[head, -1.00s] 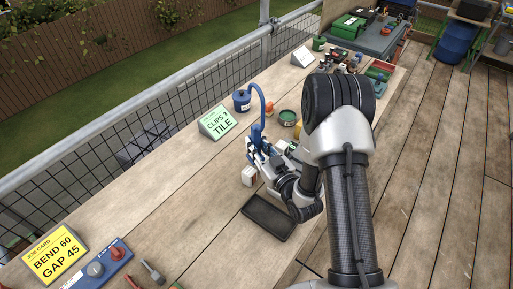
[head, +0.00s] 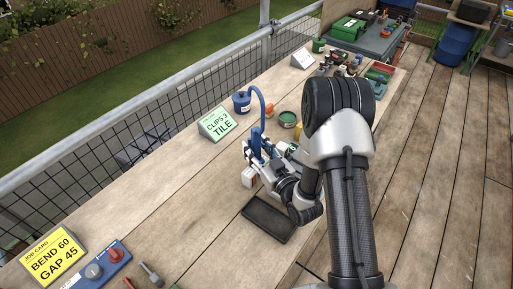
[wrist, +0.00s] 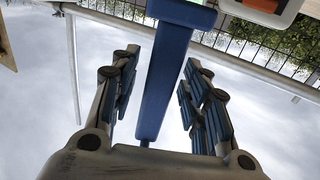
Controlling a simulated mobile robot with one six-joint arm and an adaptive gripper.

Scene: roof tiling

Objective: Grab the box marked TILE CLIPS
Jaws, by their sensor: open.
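A green sign (head: 217,123) reading "CLIPS 2 TILE" stands on the workbench. A small white box with a reddish part (head: 249,178) stands below it, just left of my gripper; its marking is too small to read. I cannot tell which box is marked TILE CLIPS. My gripper (head: 262,160) is low over the bench beside a blue upright with a curved top (head: 258,130). In the wrist view my gripper (wrist: 160,75) is open, with a blue bar (wrist: 172,70) showing between its fingers. I cannot tell whether they touch it.
A dark shallow tray (head: 268,219) lies in front of my gripper. A blue pot (head: 241,102) and a green tin (head: 288,119) stand behind. A yellow job card (head: 53,258) and blue tool block (head: 97,267) are at lower left. Bare bench (head: 165,190) lies between.

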